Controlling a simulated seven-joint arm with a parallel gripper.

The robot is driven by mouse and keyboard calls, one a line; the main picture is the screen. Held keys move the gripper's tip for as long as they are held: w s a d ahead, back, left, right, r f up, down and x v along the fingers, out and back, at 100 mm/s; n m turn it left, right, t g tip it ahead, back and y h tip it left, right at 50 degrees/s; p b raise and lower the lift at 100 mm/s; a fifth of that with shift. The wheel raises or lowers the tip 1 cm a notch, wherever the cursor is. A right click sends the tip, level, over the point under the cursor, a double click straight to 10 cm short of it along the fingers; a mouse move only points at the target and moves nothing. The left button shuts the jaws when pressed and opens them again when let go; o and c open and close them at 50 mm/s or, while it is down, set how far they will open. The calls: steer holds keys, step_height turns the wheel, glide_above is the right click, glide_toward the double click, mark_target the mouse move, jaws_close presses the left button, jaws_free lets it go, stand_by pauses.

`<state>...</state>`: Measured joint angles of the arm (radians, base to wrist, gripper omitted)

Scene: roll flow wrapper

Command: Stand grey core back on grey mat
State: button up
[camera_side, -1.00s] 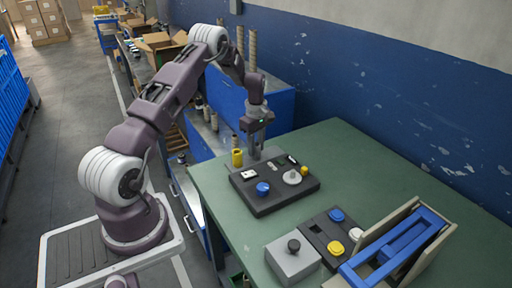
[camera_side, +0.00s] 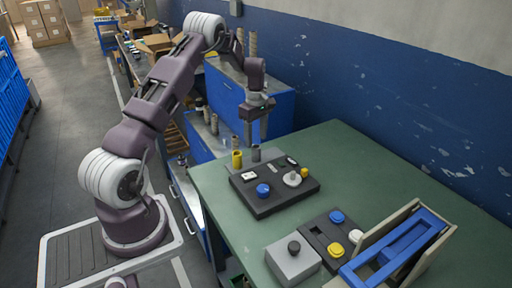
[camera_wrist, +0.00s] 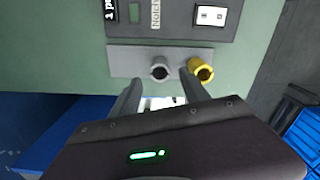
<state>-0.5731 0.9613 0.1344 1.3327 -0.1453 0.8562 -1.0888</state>
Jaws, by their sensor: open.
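The grey core (camera_wrist: 160,73) stands upright on the grey mat (camera_wrist: 125,62), its open end facing the wrist camera. In the side view the grey core (camera_side: 256,153) stands at the table's far left end, beside the yellow core (camera_side: 237,159). My gripper (camera_side: 256,137) is above the grey core, open and empty, with its fingers pointing down. In the wrist view the fingers are spread to either side of the grey core, and the right finger is close to the yellow core (camera_wrist: 200,70) in the picture.
A black control panel (camera_side: 275,205) with knobs and buttons lies just in front of the cores. Further right are a grey box (camera_side: 292,262), a button panel and a blue-and-tan frame (camera_side: 398,245). The green table's back right is clear.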

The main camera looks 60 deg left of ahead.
mark_target(256, 148)
steer(key=d+r+m, duration=0.2)
steer(key=d+r, duration=0.3)
steer(key=r, duration=0.9)
steer(key=s+d+r+m+t, duration=0.2)
steer(key=s+d+r+m, duration=0.4)
steer(key=d+r, duration=0.4)
steer(key=s+d+r+m+t, duration=0.2)
steer(key=s+d+r+m, duration=0.2)
steer(key=s+d+m, duration=0.5)
steer(key=s+d+f+m, duration=0.1)
steer(key=s+d+m, duration=0.1)
steer(key=s, duration=0.4)
steer(key=s+d+f+m+t, duration=0.1)
steer(key=s+d+f+m, duration=0.1)
steer(key=s+d, duration=0.2)
steer(key=s, duration=0.3)
steer(key=shift+d+f+t, duration=0.3)
steer(key=shift+d, duration=0.1)
